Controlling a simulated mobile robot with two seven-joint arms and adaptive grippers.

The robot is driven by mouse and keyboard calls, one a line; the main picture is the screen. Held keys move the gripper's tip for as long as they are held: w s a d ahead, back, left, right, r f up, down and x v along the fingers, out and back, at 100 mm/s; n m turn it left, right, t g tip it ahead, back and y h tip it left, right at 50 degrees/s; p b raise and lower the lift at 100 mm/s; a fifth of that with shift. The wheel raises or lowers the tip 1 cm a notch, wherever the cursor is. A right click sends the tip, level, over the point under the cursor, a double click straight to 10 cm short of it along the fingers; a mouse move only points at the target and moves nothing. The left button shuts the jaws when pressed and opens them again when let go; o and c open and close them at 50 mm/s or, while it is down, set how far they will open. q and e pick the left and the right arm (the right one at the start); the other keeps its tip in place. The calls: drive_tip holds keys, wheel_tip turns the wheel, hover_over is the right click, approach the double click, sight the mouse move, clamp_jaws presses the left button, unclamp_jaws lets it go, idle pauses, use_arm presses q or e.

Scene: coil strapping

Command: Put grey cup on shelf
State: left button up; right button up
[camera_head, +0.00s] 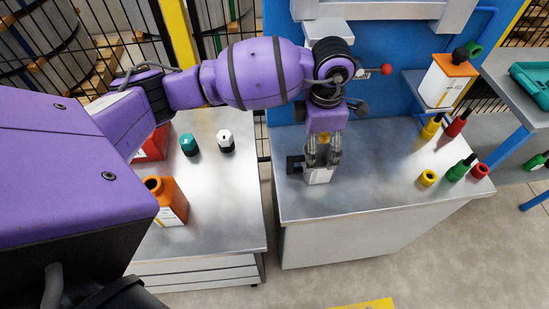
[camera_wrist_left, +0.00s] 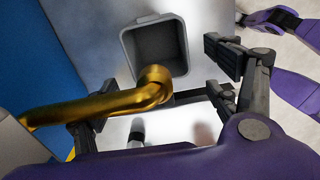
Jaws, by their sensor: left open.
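A grey, open-topped square cup (camera_wrist_left: 128,42) stands on the metal worktop in the left wrist view, its dark inside facing up. In the head view, a pale grey body (camera_head: 319,176), which looks like the same cup, shows under my left gripper (camera_head: 322,158). My left gripper, also in the left wrist view (camera_wrist_left: 155,97), is open and points down, its fingers spread near the cup. Whether a finger touches it, I cannot tell. A grey ledge (camera_head: 411,84) on the blue wall at the right may be the shelf.
A gold bent bar (camera_wrist_left: 95,108) crosses the left wrist view. An orange-topped canister (camera_head: 446,82) is at the ledge. Yellow, red and green pieces (camera_head: 455,150) stand on the worktop's right. An orange bottle (camera_head: 170,200) and two small jars (camera_head: 226,142) stand on the left bench.

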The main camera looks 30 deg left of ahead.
use_arm(q)
wheel_tip(320, 180, up, 3)
drive_tip(key=shift+f, duration=0.1)
idle(1.0)
idle(0.6)
